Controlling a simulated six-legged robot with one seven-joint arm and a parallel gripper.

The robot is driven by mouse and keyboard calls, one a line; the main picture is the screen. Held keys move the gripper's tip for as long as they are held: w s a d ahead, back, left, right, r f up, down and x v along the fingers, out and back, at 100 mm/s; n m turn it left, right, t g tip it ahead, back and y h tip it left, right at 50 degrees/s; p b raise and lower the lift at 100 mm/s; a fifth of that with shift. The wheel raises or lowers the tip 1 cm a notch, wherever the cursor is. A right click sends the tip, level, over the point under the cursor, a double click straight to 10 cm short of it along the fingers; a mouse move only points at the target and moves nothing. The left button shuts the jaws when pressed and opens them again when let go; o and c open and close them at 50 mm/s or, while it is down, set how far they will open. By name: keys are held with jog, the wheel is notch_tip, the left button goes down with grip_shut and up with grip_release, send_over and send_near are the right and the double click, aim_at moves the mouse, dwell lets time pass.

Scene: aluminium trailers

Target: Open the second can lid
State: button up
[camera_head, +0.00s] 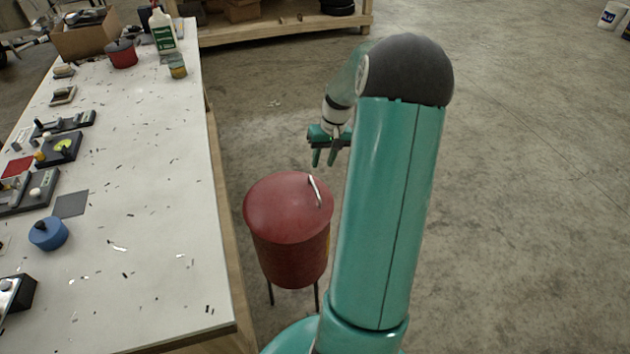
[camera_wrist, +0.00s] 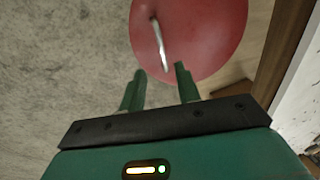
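A red can (camera_head: 292,250) stands on thin dark legs on the floor beside the long table. Its domed red lid (camera_head: 280,208) lies closed on top, with a pale curved handle (camera_head: 315,190) near the right edge. My gripper (camera_head: 324,160) is behind and above the lid, fingers pointing down, apart from the handle. In the wrist view the lid (camera_wrist: 205,40) fills the top, and its handle (camera_wrist: 160,45) lies beyond the open, empty fingers (camera_wrist: 160,80). Part of the can's right side is close to my arm in the head view. No second can shows in these frames.
The white table (camera_head: 150,200) runs along the left, with a blue round pot (camera_head: 48,234), a red pot (camera_head: 122,54), a bottle (camera_head: 162,30) and small devices on it. A wooden shelf (camera_head: 280,30) stands at the back.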

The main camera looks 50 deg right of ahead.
aim_at(315, 188)
jog(key=f, duration=0.3)
jog(key=a+f, duration=0.1)
jog(key=f, duration=0.2)
jog(key=w+a+f, duration=0.1)
jog(key=f, duration=0.2)
jog(key=shift+f, duration=0.1)
grip_shut()
